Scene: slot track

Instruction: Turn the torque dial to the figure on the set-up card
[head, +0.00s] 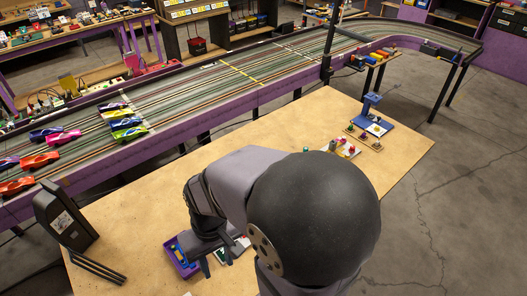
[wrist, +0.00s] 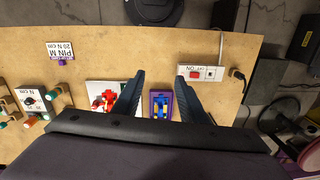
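The set-up card (wrist: 60,53) lies on the bench at the upper left of the wrist view. It is upside down there and seems to read "PIN M 20 N cm". A white unit marked N cm, with a black knob that looks like the torque dial (wrist: 31,101), is at the left edge of the wrist view. Its setting is too small to read. My gripper (wrist: 158,78) is open and empty, well to the right of the dial. In the head view my gripper (head: 217,261) is low over the near bench, partly hidden by my arm.
Below the fingers is a purple tray (wrist: 151,110) with blue and yellow items. A red item (wrist: 104,101) on a white plate lies left of them. A power strip (wrist: 204,73) with a red switch is at right. A blue stand (head: 371,105) is at the far end.

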